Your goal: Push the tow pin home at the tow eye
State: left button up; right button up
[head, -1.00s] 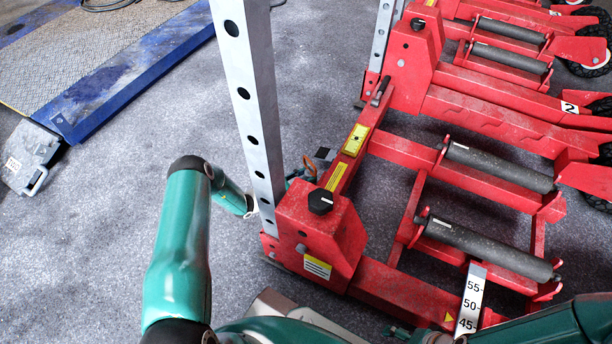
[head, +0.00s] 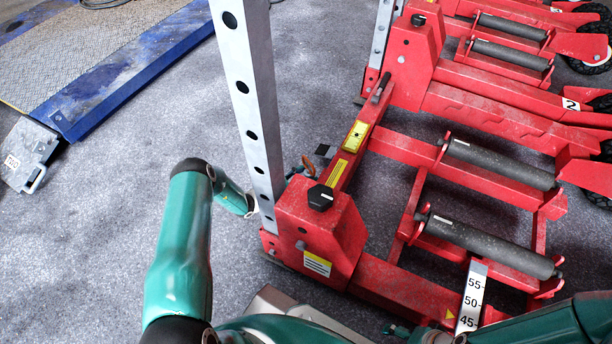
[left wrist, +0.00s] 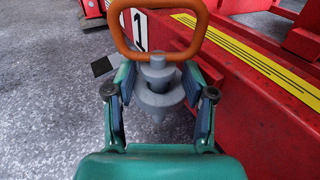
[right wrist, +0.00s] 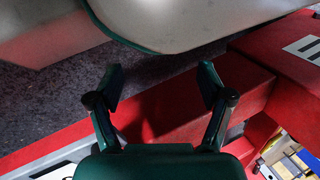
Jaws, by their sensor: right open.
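The tow pin shows in the left wrist view as a grey stepped body (left wrist: 158,88) with an orange loop handle (left wrist: 196,40) at its top. In the head view a small orange part of the handle (head: 308,165) shows behind the near red jack (head: 325,235), whose upright hides most of that gripper. The tow eye cannot be made out. My right gripper (right wrist: 161,80) is open and empty, near red frame parts.
A perforated grey post (head: 246,95) rises from the near jack. Black rollers (head: 490,245) lie to the right, with a second red jack (head: 415,60) beyond. A blue-edged ramp (head: 125,75) is at far left. A pale plate (right wrist: 190,20) sits close above my right gripper.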

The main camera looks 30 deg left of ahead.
pick_arm(q)
jog(key=shift+s+f, duration=0.1)
jog(key=shift+f, duration=0.05)
jog(key=shift+d, duration=0.1)
jog(key=shift+s+a, duration=0.25)
jog(key=shift+s, duration=0.15)
jog(key=v, duration=0.7)
jog(key=shift+s+r, duration=0.1)
jog(key=shift+r, duration=0.15)
dwell(0.3)
